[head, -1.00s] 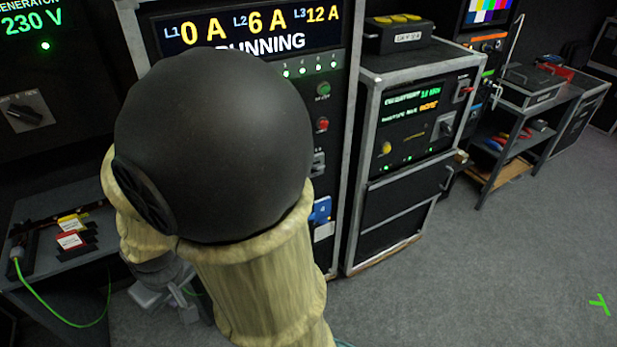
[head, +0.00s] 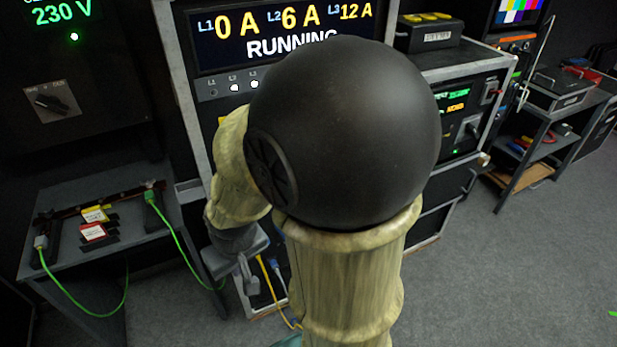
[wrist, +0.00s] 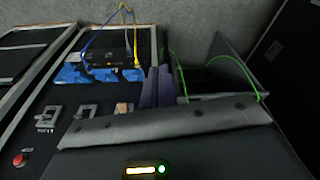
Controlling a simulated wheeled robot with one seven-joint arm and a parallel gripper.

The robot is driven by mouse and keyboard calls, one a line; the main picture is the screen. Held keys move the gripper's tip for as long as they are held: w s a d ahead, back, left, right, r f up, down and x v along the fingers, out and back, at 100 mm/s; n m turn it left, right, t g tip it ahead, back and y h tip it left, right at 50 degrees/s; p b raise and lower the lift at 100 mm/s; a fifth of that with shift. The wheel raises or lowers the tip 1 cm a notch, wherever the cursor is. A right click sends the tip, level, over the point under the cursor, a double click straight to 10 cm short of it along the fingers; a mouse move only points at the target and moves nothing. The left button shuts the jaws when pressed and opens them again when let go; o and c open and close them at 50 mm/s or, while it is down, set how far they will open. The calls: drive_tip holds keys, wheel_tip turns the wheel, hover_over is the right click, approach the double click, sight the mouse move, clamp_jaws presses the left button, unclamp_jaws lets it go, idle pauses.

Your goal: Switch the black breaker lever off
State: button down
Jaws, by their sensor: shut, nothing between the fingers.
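The wrist view shows a row of breaker levers on the dark rack panel: a left lever (wrist: 46,115), a middle lever (wrist: 86,111) and an orange-tinted lever (wrist: 123,108). I cannot tell for certain which is the black one. My gripper (wrist: 158,72) is shut and empty, its dark fingers to the right of the orange-tinted lever and near the blue sockets (wrist: 90,74). In the head view my gripper (head: 252,287) hangs low in front of the rack (head: 180,85). My arm hides most of the rack's front and its levers there.
A red button (wrist: 20,159) sits left of the levers. Yellow and blue cables (wrist: 133,30) run from the sockets near my fingers. A grey side table (head: 60,262) with green cables (head: 125,290) stands at the left. Grey floor (head: 500,270) is free at the right.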

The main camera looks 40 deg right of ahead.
drive_tip(key=w+d+f+m+t+h+b, duration=0.1)
drive_tip(key=w+d+f+t+b, duration=0.15)
drive_tip(key=w+d, duration=0.5)
drive_tip(key=w+d+f+m+t+h+b, duration=0.15)
drive_tip(key=w+d+t, duration=0.3)
drive_tip(key=d, duration=0.55)
drive_tip(key=d+t+h+b, duration=0.1)
drive_tip(key=d+t+b, duration=0.2)
drive_tip(key=d, duration=1.1)
drive_tip(key=t, duration=0.2)
drive_tip(key=shift+r+t+b, duration=0.25)
drive_tip(key=shift+t+b, duration=0.1)
drive_tip(key=shift+t, duration=0.05)
drive_tip(key=shift+w, duration=0.2)
